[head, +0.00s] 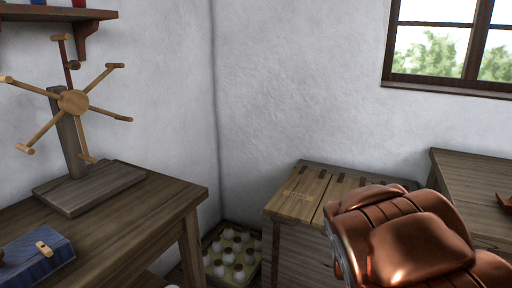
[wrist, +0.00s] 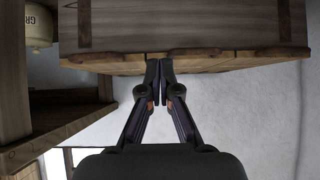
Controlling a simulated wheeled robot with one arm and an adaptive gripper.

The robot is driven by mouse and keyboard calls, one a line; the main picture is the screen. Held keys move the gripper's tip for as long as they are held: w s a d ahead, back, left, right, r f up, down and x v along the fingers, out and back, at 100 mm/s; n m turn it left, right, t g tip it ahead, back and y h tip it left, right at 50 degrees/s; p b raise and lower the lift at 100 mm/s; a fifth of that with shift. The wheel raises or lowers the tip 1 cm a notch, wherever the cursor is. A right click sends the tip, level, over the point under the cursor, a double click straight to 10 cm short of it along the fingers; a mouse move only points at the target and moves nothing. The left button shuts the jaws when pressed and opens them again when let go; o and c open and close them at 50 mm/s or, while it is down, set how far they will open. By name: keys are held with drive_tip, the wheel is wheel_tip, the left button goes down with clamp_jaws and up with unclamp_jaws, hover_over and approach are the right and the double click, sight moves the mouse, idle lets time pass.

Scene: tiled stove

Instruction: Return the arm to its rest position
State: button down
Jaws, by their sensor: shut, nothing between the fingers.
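My gripper (wrist: 160,68) shows in the wrist view, its two dark fingers closed together with nothing between them. The fingertips are in front of the edge of a wooden chest (wrist: 200,25); I cannot tell whether they touch it. In the head view the same chest, with a plank lid (head: 298,196), stands against the wall at the lower middle. The copper-brown form at the lower right of the head view hides part of the chest. The gripper itself is not visible in the head view.
A wooden table (head: 170,203) at left carries a spoked wooden reel (head: 74,102) and a blue box (head: 36,260). Another table (head: 470,165) stands at right under a window (head: 450,45).

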drive_tip(key=s+a+r+n+g+y+p, duration=0.1)
drive_tip(key=s+a+r+g+p, duration=0.2)
drive_tip(key=s+r+p, duration=0.5)
drive_tip(key=s+a+r+n+g+y+p, duration=0.2)
drive_tip(key=s+a+r+g+p, duration=0.2)
drive_tip(key=s+r+p, duration=0.5)
drive_tip(key=s+a+r+n+g+y+p, duration=0.1)
drive_tip(key=s+a+r+n+g+p, duration=0.1)
drive_tip(key=s+r+p, duration=0.7)
drive_tip(key=s+a+r+g, duration=0.1)
drive_tip(key=s+a+r, duration=0.1)
drive_tip(key=s+r, duration=0.5)
drive_tip(key=shift+s+a+g, duration=0.25)
drive_tip(key=shift+s+g, duration=0.15)
drive_tip(key=shift+s, duration=1.15)
drive_tip(key=shift+d, duration=0.1)
